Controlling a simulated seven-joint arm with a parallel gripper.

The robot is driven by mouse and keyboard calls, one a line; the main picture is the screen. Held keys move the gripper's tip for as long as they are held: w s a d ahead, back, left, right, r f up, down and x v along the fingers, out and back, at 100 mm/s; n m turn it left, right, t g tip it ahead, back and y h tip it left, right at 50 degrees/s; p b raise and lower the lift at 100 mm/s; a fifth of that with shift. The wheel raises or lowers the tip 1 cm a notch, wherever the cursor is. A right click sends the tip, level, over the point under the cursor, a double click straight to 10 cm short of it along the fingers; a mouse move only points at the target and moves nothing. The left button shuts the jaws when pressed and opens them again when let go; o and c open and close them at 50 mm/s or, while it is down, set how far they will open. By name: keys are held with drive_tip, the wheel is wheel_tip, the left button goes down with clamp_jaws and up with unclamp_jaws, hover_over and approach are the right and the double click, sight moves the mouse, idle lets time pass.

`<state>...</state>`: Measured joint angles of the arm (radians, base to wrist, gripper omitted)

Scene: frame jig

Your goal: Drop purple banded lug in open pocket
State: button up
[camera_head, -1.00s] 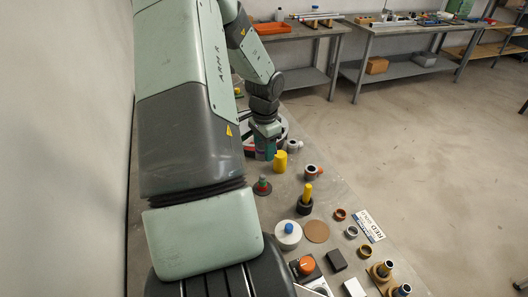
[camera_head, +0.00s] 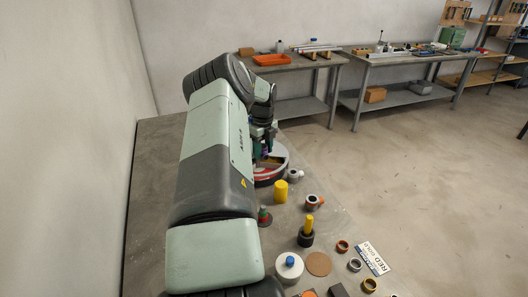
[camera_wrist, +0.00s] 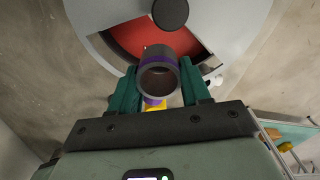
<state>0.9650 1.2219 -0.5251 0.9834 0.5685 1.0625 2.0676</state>
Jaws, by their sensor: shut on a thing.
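My gripper (camera_wrist: 160,95) is shut on the purple banded lug (camera_wrist: 158,80), a dark grey hollow cylinder with a purple band near its rim. In the wrist view its open end faces the camera. In the head view a bit of the purple band (camera_head: 265,153) shows below my gripper (camera_head: 263,143). The lug is over a round fixture (camera_head: 281,150) with a pale rim, also in the wrist view (camera_wrist: 240,25). A red-floored pocket (camera_wrist: 125,35) opens in the fixture beyond the lug. The lug appears to be above it; the exact height cannot be told.
A black round knob (camera_wrist: 170,13) stands at the fixture's middle. Near the fixture are a grey fitting (camera_head: 294,175), a yellow cylinder (camera_head: 281,191) and an orange-rimmed dark ring (camera_head: 313,202). A black post with a yellow top (camera_head: 308,229) stands closer. The bench left of my arm is clear.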

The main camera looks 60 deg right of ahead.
drive_tip(key=shift+f, duration=2.5)
drive_tip(key=shift+f, duration=0.2)
drive_tip(key=shift+f, duration=0.9)
drive_tip(key=o, duration=1.2)
drive_tip(key=shift+o, duration=1)
drive_tip(key=shift+r, duration=4.5)
